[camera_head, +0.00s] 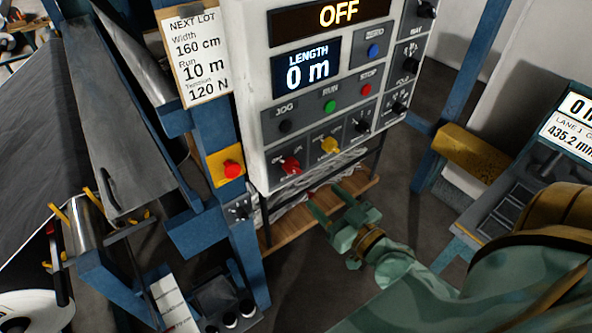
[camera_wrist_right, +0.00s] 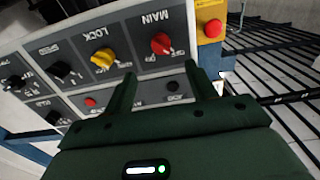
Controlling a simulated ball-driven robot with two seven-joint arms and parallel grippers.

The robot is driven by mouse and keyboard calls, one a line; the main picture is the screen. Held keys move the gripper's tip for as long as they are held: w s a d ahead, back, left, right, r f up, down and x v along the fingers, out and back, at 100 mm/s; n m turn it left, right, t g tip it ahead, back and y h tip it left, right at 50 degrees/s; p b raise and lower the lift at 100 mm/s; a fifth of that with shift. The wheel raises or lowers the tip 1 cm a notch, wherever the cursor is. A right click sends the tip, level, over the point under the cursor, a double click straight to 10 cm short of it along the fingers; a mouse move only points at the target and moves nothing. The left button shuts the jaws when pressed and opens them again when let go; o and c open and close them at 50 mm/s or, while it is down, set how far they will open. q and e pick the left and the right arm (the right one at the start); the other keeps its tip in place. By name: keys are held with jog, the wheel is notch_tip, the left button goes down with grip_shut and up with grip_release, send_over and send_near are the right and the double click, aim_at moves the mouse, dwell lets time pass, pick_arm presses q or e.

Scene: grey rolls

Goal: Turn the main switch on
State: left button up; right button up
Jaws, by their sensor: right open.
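The main switch is a red rotary knob (camera_head: 291,165) on a grey plate at the bottom left of the white control panel (camera_head: 247,110). In the right wrist view the red knob (camera_wrist_right: 162,44) sits under the label MAIN. The top display (camera_head: 338,13) reads OFF. My right gripper (camera_head: 324,192) is open and empty, below and slightly right of the knob in the head view. In the right wrist view its fingertips (camera_wrist_right: 160,70) are spread, with the knob just beyond and between them, apparently untouched. My left gripper is not in view.
A yellow LOCK knob (camera_head: 329,145) is right of the main switch. A red emergency button (camera_head: 232,169) on a yellow plate is left of the panel. Jog, run and stop buttons sit above. A blue post and a console (camera_head: 515,190) stand at right.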

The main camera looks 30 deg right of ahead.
aim_at(297, 172)
jog(key=w, duration=0.7)
jog(key=w+a, duration=0.1)
jog(key=w, duration=0.3)
jog(key=shift+p, duration=0.35)
jog(key=c, duration=1)
